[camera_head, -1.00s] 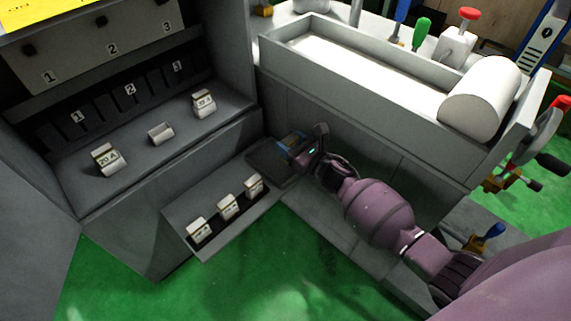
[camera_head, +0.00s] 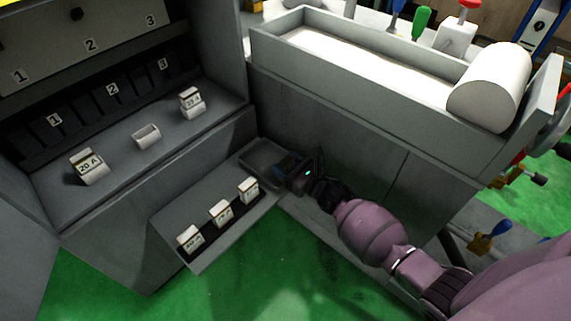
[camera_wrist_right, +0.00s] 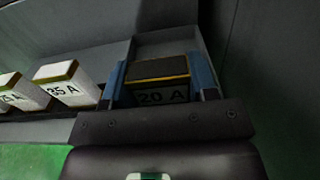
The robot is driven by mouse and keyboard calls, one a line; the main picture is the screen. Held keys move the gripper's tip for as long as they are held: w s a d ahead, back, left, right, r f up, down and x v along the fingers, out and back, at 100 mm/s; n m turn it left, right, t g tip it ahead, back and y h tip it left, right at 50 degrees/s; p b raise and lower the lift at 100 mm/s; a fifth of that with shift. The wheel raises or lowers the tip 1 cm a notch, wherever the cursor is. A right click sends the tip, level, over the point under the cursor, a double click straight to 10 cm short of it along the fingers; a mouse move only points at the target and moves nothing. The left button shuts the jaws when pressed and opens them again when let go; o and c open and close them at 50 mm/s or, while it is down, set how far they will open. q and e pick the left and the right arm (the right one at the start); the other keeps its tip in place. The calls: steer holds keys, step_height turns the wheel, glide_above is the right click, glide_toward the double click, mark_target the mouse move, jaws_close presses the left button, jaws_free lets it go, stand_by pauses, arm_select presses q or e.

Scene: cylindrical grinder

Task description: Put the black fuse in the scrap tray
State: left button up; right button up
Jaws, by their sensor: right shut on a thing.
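The black fuse (camera_wrist_right: 160,80), dark with tan edges and marked 20 A, sits between the blue fingertips of my right gripper (camera_wrist_right: 163,85) in the right wrist view. My right gripper (camera_head: 283,166) is shut on it. In the head view the gripper and shadow largely hide the fuse. The scrap tray (camera_head: 258,151) is the small grey box at the back end of the low ledge. It also shows behind the fuse in the right wrist view (camera_wrist_right: 165,43). The fuse is at the tray's near side, in or just over it; whether it touches the floor cannot be told. My left gripper is not in view.
Several white fuses, including one marked 35 A (camera_wrist_right: 66,84), stand in a row on the ledge beside the tray. A cabinet shelf (camera_head: 120,165) at left holds more white pieces. The grey machine wall (camera_head: 350,150) rises close to my right gripper.

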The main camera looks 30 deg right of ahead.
steer(key=shift+f, duration=0.3)
steer(key=o, duration=0.9)
steer(key=shift+r, duration=0.1)
steer(key=shift+o, duration=0.3)
steer(key=shift+r, duration=0.1)
steer(key=shift+w+r, duration=0.1)
steer(key=shift+r, duration=0.15)
arm_select(q)
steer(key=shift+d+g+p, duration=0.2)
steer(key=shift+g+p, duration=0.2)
steer(key=shift+p, duration=0.5)
arm_select(e)
steer(key=v, duration=1.2)
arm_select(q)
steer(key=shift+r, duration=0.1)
arm_select(e)
steer(key=shift+f, duration=0.1)
